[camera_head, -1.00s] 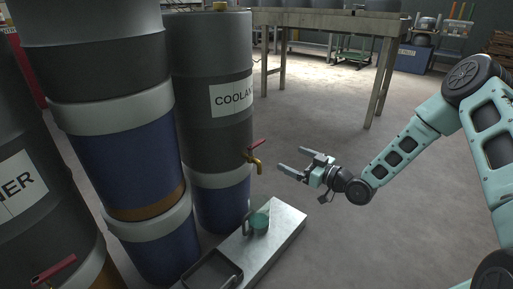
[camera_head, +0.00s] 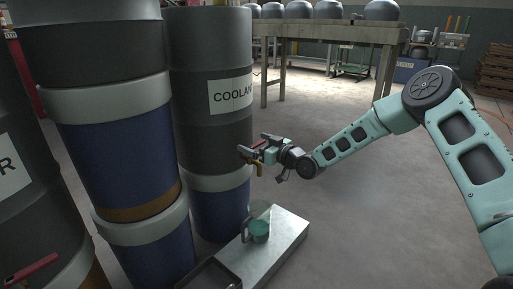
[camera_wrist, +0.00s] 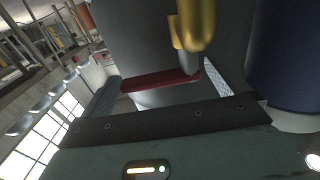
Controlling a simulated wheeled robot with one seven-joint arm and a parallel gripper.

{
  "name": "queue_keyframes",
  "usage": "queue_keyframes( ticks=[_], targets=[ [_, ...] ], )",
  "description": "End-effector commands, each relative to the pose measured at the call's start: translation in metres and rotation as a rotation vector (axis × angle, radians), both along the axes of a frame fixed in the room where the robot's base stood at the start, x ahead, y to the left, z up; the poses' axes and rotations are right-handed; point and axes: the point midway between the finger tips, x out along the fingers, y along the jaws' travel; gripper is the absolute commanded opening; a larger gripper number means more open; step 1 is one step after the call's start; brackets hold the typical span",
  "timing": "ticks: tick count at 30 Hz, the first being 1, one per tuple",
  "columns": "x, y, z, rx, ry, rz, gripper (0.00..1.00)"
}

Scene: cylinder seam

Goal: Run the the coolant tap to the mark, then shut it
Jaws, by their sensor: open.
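The coolant tap (camera_head: 259,169) is brass with a red lever and sticks out of the dark drum labelled COOLANT (camera_head: 211,95). My gripper (camera_head: 254,150) is at the tap with its jaws open. In the wrist view, the red lever (camera_wrist: 160,81) lies across the space between my two fingers (camera_wrist: 160,90), below the brass tap body (camera_wrist: 193,24). I cannot tell whether a finger touches it. A clear jug with a handle and a greenish tint (camera_head: 258,231) stands on the metal stand below the tap. I see no stream, and its mark is too small to make out.
The low metal stand (camera_head: 287,240) has a dark tray (camera_head: 208,276) at its near end. Stacked drums (camera_head: 118,140) stand close on the left, one with another red lever (camera_head: 33,269). Open floor (camera_head: 350,225) lies to the right; a table (camera_head: 330,29) stands behind.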

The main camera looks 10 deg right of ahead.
Motion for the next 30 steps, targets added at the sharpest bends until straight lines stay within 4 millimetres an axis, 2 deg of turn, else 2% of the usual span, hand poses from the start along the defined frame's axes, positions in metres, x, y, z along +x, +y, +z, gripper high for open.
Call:
queue_keyframes(
  ticks=[8, 12, 15, 30],
  targets=[
    [0.0009, 0.0009, 0.0002, -0.001, 0.001, 0.000, 0.99],
    [0.0008, 0.0007, 0.0001, -0.001, 0.001, 0.000, 0.60],
    [0.0007, 0.0006, 0.0001, -0.001, 0.001, 0.000, 0.36],
    [-0.0031, -0.0010, -0.0002, -0.001, 0.002, -0.113, 0.36]
  ],
)
